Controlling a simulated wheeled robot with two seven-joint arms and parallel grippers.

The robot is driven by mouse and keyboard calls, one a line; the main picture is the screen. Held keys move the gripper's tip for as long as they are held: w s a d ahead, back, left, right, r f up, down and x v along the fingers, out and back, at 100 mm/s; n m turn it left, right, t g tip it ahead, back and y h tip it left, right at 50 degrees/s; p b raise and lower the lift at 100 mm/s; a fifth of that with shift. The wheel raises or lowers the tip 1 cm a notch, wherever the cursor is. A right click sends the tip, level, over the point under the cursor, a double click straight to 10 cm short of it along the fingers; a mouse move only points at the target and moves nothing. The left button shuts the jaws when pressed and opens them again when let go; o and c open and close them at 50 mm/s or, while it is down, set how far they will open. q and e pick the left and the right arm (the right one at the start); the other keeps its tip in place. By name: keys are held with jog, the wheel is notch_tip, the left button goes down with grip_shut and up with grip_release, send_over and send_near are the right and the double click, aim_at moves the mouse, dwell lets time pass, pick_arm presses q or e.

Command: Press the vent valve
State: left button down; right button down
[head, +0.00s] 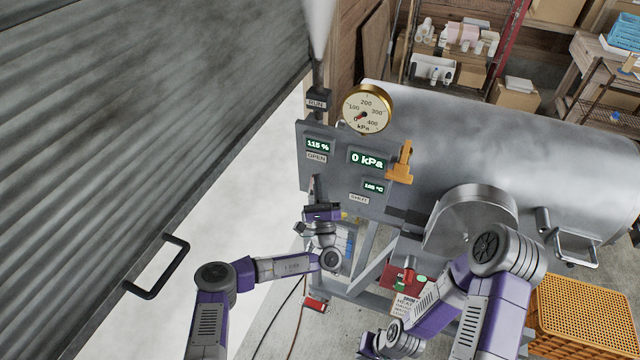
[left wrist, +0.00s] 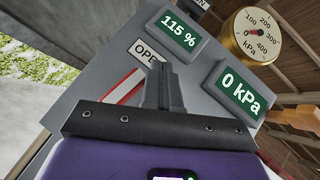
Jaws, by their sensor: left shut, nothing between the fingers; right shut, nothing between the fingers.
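A grey control panel (head: 335,195) stands at the front end of a steel tank (head: 460,140). It carries a 115 % display (head: 317,146) over an OPEN label (head: 316,157), and a 0 kPa display (head: 367,160). A pipe (head: 318,75) with a RUN tag rises above it, with a white plume. No part is marked as the vent valve. My left gripper (head: 318,183) is shut and empty, its fingertips (left wrist: 165,80) in front of the panel just below the OPEN label; contact is unclear. A red-and-white strip (left wrist: 122,88) shows beside them. My right gripper (head: 366,345) is low, shut and empty.
A brass gauge (head: 368,108) and an orange handle (head: 402,163) sit right of the left gripper. A red box (head: 405,277) with a green button is below the tank. A ribbed grey shutter (head: 130,130) fills the left. An orange crate (head: 580,320) stands at lower right.

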dwell(0.3)
pick_arm(q)
jog(key=s+d+f, duration=0.1)
jog(key=s+d, duration=0.7)
jog(key=s, duration=0.2)
jog(key=shift+d+f+b, duration=0.2)
jog(key=shift+f+b, duration=0.1)
